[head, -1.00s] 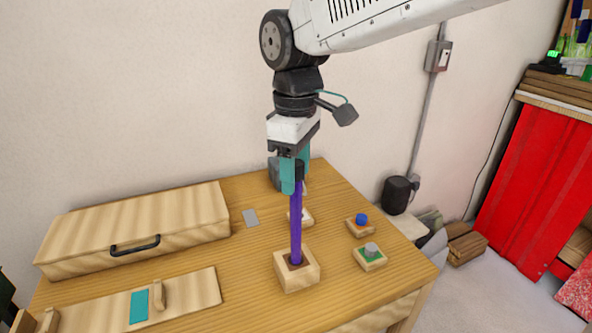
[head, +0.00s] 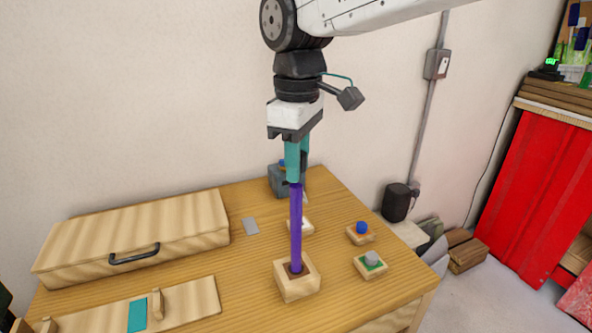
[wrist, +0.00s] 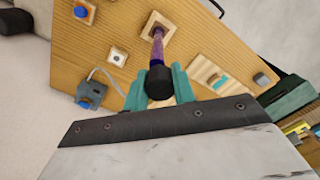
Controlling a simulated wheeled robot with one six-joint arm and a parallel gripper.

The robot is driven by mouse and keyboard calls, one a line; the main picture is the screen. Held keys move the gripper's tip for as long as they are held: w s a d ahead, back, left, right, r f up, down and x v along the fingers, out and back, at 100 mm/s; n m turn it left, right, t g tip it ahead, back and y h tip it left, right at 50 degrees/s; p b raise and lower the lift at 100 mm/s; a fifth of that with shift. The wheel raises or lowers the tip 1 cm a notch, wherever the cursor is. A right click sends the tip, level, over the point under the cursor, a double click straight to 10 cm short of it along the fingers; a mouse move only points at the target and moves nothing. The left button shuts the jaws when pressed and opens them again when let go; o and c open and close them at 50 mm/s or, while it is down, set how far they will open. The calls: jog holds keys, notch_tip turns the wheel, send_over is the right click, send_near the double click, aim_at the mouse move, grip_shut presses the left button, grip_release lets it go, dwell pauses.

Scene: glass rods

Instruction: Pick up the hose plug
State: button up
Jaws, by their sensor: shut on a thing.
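A purple rod (head: 296,225) stands upright with its lower end in the hole of a wooden socket block (head: 297,285). My gripper (head: 297,172) is above the block, its teal fingers closed around the rod's top end. In the wrist view the rod's black end (wrist: 159,83) sits between the teal fingers (wrist: 160,88), with the purple shaft (wrist: 157,46) running to the socket block (wrist: 150,19). I cannot tell whether this rod is the hose plug. A grey box with a blue knob (wrist: 90,93) has a pale cord (wrist: 108,75) running from it; the cord's far end is unclear.
A wooden case with a black handle (head: 135,255) lies at the left on the table. A wooden board with a teal patch (head: 137,315) lies in front. Small blocks with a blue knob (head: 361,229) and a grey knob (head: 371,260) are right of the socket.

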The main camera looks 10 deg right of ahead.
jog(key=s+d+r, duration=0.1)
jog(key=s+d, duration=0.2)
jog(key=s, duration=1.2)
jog(key=shift+r, duration=0.2)
